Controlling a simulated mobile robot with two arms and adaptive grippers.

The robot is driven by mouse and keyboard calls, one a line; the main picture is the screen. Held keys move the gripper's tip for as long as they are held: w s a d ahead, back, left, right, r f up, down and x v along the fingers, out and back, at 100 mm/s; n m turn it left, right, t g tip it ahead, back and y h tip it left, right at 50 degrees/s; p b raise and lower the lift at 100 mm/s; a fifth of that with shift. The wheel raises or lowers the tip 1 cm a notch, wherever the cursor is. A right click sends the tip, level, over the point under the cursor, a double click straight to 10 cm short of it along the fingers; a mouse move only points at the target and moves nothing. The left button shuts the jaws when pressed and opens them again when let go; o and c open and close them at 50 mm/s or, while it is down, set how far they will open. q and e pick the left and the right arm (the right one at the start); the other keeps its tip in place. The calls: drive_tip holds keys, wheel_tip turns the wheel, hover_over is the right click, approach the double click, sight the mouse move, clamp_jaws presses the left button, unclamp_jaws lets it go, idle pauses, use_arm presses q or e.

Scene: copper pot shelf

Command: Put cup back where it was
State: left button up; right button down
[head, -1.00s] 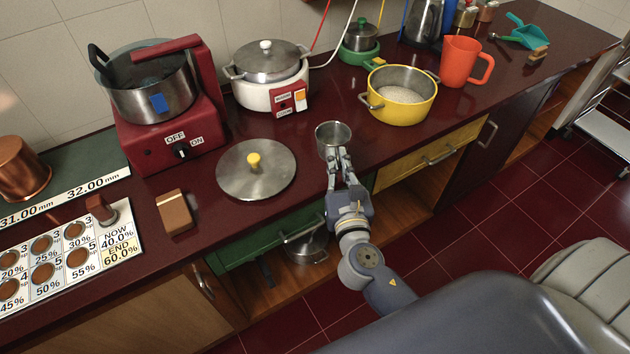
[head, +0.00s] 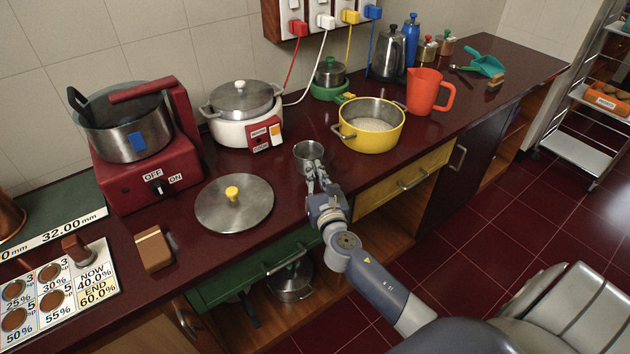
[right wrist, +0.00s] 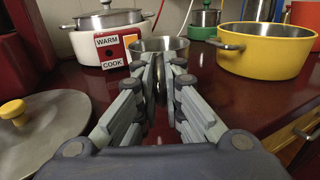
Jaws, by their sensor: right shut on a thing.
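The cup (head: 308,150) is a small steel cup, upright at the front part of the dark red counter, between the loose lid and the yellow pot. My right gripper (head: 316,180) is shut on its near side. In the right wrist view the cup (right wrist: 160,45) shows beyond the fingertips (right wrist: 160,62), its rim level. I cannot tell whether its base touches the counter. My left gripper is not in view.
A steel lid with a yellow knob (head: 234,205) lies left of the cup. A yellow pot (head: 370,130) stands to the right, a white cooker (head: 240,130) behind left, an orange jug (head: 425,95) further right. The counter (head: 295,195) is bare around the cup.

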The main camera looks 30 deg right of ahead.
drive_tip(key=shift+w+d, duration=0.25)
drive_tip(key=shift+w, duration=0.1)
drive_tip(key=shift+f, duration=0.45)
drive_tip(key=shift+f+b, duration=0.8)
drive_tip(key=shift+f, duration=0.55)
drive_tip(key=shift+f, duration=0.15)
drive_tip(key=c, duration=1.7)
unclamp_jaws()
drive_tip(key=shift+r, duration=0.25)
drive_tip(key=b+v, duration=0.1)
drive_tip(key=v, duration=1.1)
